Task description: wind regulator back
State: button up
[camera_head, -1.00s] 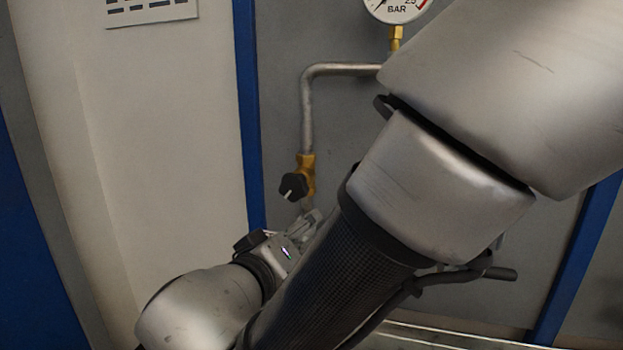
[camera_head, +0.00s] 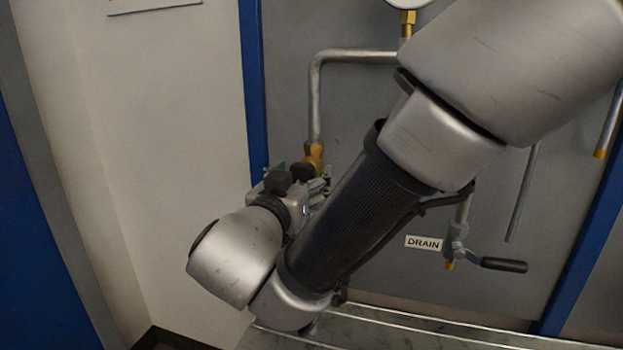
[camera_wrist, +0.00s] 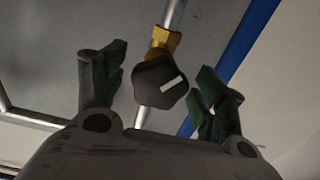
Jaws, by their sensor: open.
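The regulator has a black lobed knob (camera_wrist: 160,82) with a white mark on a brass body (camera_wrist: 164,40), on a grey pipe. In the wrist view the knob sits between and beyond the two fingers of my gripper (camera_wrist: 158,92), which are spread open with green pads. No contact with the knob shows. In the head view the brass body (camera_head: 314,156) shows above my gripper (camera_head: 302,178), and the knob (camera_head: 301,171) is mostly hidden by the gripper and wrist.
A grey panel with blue posts (camera_head: 253,90) stands behind. The pipe (camera_head: 315,95) bends right toward a gauge (camera_head: 408,3), cut off at the top. A drain valve with a black-handled lever (camera_head: 503,265) and a DRAIN label (camera_head: 424,243) is at lower right. A pale wall (camera_head: 165,130) is at left.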

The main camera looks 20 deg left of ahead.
jog(key=shift+w, duration=0.2)
jog(key=c, duration=1)
jog(key=shift+c, duration=0.2)
jog(key=shift+n, duration=0.3)
